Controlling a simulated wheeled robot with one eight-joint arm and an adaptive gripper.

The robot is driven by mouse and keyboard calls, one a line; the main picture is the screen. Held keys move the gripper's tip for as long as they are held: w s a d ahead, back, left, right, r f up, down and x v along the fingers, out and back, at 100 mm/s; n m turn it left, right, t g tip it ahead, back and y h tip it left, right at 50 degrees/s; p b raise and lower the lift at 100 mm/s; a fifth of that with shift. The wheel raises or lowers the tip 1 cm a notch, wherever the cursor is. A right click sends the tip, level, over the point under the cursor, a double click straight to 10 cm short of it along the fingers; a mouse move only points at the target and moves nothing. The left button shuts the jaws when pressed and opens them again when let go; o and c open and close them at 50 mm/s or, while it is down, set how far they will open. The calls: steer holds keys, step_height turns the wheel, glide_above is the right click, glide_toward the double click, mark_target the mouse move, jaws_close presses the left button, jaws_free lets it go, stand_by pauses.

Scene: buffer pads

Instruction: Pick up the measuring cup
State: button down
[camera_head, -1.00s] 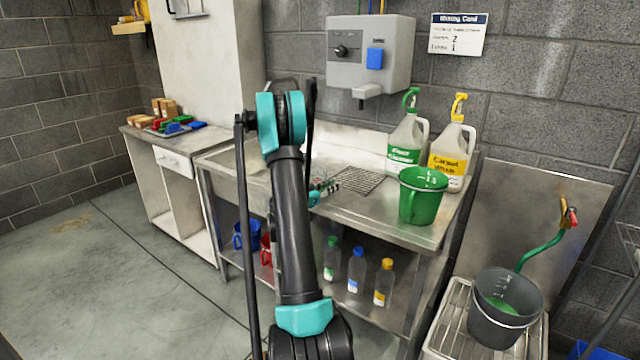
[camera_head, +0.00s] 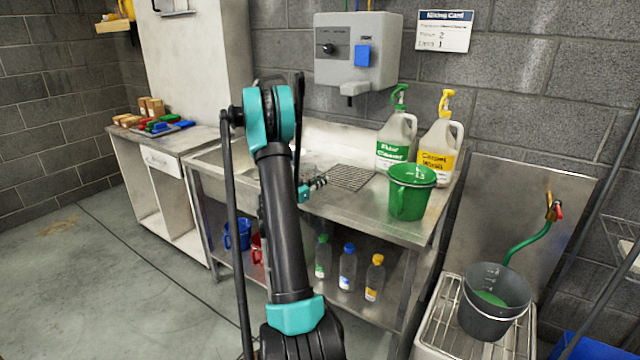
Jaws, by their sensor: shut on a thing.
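My gripper (camera_head: 314,185) shows in part beyond my arm, over the metal sink counter, left of the wire drain rack. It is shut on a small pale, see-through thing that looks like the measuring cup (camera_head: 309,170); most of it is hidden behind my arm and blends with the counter. I cannot tell whether it is clear of the counter.
A green-topped spray jug (camera_head: 395,140) and a yellow-topped one (camera_head: 438,150) stand behind the pitcher. A dispenser (camera_head: 357,55) hangs above. Several small bottles (camera_head: 347,270) and blue (camera_head: 237,236) and red pitchers stand on the lower shelf. A grey bucket (camera_head: 490,318) sits at right.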

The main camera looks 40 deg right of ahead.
step_height(320, 180, up, 19)
stand_by(0.4)
stand_by(0.7)
